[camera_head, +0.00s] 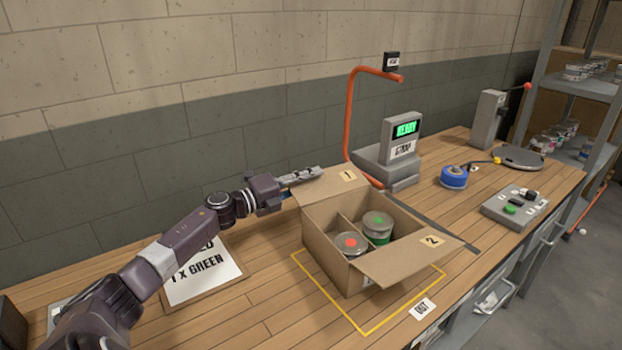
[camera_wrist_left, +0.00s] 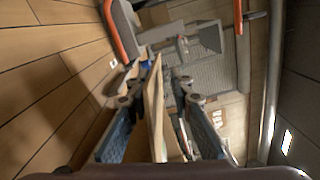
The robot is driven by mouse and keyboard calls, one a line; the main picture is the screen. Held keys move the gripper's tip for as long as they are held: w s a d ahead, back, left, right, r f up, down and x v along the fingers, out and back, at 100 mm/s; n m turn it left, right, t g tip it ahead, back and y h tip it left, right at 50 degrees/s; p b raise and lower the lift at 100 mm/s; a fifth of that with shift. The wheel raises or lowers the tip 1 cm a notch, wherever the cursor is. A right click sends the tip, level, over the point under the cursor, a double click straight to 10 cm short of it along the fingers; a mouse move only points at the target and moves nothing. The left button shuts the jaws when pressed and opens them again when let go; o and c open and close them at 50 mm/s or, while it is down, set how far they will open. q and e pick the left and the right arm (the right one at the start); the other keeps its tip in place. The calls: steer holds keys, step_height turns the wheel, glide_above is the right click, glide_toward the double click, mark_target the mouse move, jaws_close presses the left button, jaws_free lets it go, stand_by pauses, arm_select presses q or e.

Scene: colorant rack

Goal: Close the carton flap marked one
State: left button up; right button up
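An open cardboard carton (camera_head: 325,245) stands on the bench inside a yellow outline. Its flap marked one (camera_head: 325,187) is folded outward at the back. Its flap marked two (camera_head: 415,260) is folded outward at the front right. A red-dotted can (camera_head: 350,243) and a green-dotted can (camera_head: 377,227) stand in separate compartments. My left gripper (camera_head: 305,176) is at the outer left edge of flap one. In the left wrist view its open fingers (camera_wrist_left: 158,98) lie on both sides of a flap edge (camera_wrist_left: 154,115), with gaps visible. My right gripper is not in view.
An orange bent pole (camera_head: 350,120) and a grey machine reading READY (camera_head: 390,160) stand just behind the carton. Blue tape (camera_head: 453,177) and a button box (camera_head: 514,208) lie to the right. A sign board (camera_head: 205,275) lies left of the carton, under my left arm.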

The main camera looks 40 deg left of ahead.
mark_target(318, 186)
arm_select(q)
steer(key=shift+c, duration=0.5)
jaws_close()
steer(key=shift+r, duration=0.1)
steer(key=shift+s+d+r+m+b, duration=0.1)
steer(key=shift+d+r+m+b, duration=0.15)
steer(key=shift+r+m, duration=0.4)
steer(key=shift+s+d+r+m+b, duration=0.15)
steer(key=shift+r+m+b, duration=0.15)
steer(key=shift+m, duration=0.55)
steer(key=shift+s+d+r+m+b, duration=0.15)
steer(key=shift+d+r+m, duration=0.25)
steer(key=shift+m, duration=0.25)
steer(key=shift+d+r+m+b, duration=0.25)
steer(key=shift+r+m, duration=0.2)
steer(key=shift+m, duration=0.25)
steer(key=shift+s+d+r+m+b, duration=0.1)
steer(key=shift+d+r+m, duration=0.3)
steer(key=shift+m, duration=0.25)
steer(key=shift+o, duration=0.5)
jaws_free()
